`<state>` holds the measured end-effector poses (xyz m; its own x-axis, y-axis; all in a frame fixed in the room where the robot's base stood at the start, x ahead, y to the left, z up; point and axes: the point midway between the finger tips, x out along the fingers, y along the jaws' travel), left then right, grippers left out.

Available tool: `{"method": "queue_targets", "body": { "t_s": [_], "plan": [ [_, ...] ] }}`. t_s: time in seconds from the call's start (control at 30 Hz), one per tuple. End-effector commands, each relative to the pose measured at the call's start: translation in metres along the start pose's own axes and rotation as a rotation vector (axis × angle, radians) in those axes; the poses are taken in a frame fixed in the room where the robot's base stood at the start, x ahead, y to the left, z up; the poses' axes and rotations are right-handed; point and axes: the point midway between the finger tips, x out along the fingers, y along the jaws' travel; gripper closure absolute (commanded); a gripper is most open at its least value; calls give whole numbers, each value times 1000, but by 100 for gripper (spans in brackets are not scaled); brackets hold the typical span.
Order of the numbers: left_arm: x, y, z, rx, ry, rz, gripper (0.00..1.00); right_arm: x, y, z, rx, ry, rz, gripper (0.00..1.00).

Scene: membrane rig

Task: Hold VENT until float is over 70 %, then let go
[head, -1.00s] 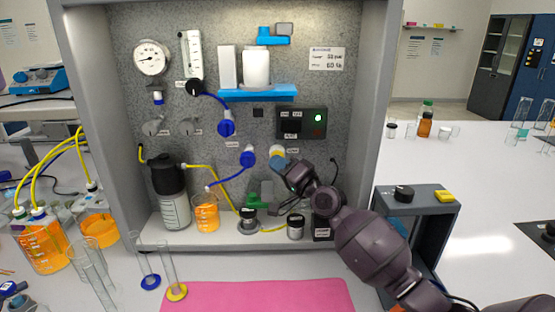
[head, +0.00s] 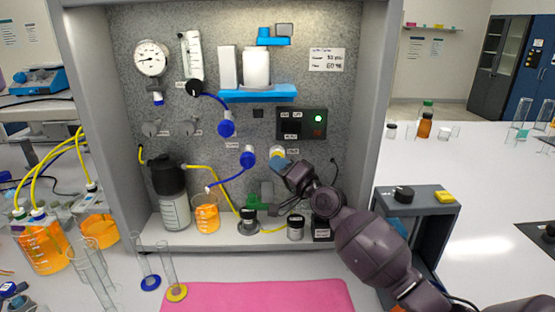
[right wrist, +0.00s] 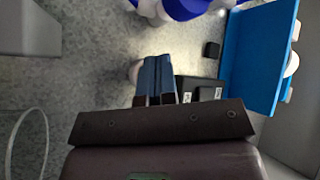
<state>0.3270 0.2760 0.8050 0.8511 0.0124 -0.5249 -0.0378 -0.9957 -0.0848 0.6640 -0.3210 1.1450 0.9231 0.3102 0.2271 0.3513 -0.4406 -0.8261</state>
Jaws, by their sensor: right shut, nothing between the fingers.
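My right gripper (head: 280,164) is shut and empty, with its blue fingertips at a pale, yellowish round button (head: 277,151) on the rig's back panel. In the right wrist view the fingers (right wrist: 156,75) lie together and partly cover a pale round part (right wrist: 135,72). I cannot tell whether the button is pressed in. Its label is too small to read. The clear flow tube (head: 192,55) stands upright at the upper left of the panel; its float level is too small to read. My left gripper is not in view.
A round gauge (head: 151,58) and a black control box (head: 302,123) with a lit green light are on the panel. A blue shelf (head: 258,94) holds white canisters. Below stand a dark-topped bottle (head: 170,190) and an orange beaker (head: 206,212). A pink mat (head: 260,297) lies in front.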

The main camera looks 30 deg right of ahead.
Motion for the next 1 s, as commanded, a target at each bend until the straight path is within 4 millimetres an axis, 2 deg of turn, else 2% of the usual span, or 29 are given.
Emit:
{"method": "queue_targets", "body": {
  "t_s": [0.43, 1.0],
  "plan": [
    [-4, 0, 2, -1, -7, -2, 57, -1, -2, -1, -2, 2, 0, 100],
    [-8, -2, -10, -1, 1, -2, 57, -14, -9, 9, -1, 1, 0, 100]
  ]
}}
